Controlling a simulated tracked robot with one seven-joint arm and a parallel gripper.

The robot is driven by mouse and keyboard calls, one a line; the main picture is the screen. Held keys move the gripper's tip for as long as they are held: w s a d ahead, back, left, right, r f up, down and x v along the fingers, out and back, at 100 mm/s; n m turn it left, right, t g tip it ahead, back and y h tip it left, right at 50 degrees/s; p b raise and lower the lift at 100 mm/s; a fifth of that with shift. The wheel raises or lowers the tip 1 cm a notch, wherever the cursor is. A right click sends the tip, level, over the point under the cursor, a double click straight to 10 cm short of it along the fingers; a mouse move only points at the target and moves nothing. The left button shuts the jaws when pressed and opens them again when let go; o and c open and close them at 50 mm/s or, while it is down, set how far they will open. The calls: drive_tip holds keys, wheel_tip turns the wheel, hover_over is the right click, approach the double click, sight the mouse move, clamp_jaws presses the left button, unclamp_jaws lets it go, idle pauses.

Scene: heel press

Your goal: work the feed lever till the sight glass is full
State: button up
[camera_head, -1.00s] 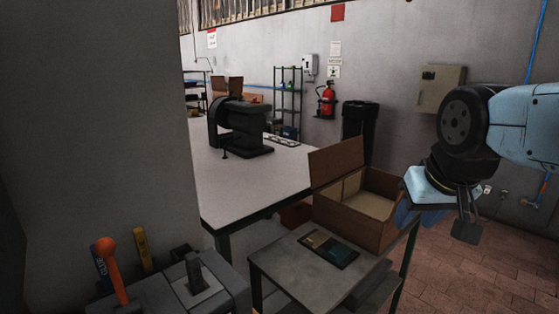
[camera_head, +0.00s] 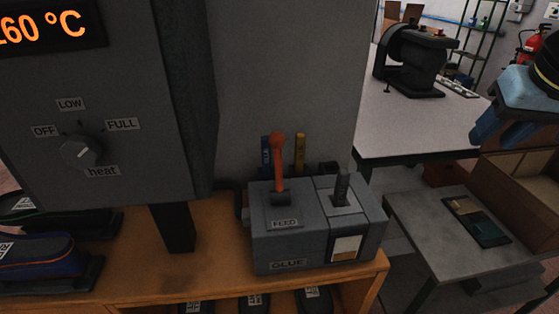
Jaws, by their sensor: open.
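The orange feed lever (camera_head: 277,158) stands nearly upright on top of the grey glue unit (camera_head: 262,244), above a label reading FEED. The sight glass (camera_head: 346,248) is a small pale pane in a frame on the unit's front right. It looks mostly cream-white, and I cannot read its level surely. A second, dark lever (camera_head: 342,185) sits on a light plate to the right of the feed lever. My gripper (camera_head: 502,130) is at the right edge, partly cut off, open and well away from the feed lever.
The unit stands on a wooden bench (camera_head: 215,275). A grey press cabinet (camera_head: 130,110) with a heat knob (camera_head: 82,151) and a 160 °C display (camera_head: 45,30) rises at left. A small grey table (camera_head: 408,225) and a cardboard box (camera_head: 520,195) are at right.

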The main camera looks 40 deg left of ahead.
drive_tip(key=s+a+n+g+y, duration=0.1)
drive_tip(key=s+a+n, duration=0.2)
drive_tip(key=a, duration=1.1)
drive_tip(key=n+g, duration=0.2)
drive_tip(key=n, duration=0.1)
approach(280, 158)
drive_tip(key=shift+y, duration=0.4)
drive_tip(key=x, duration=1.1)
drive_tip(key=shift+d+f, duration=0.25)
clamp_jaws()
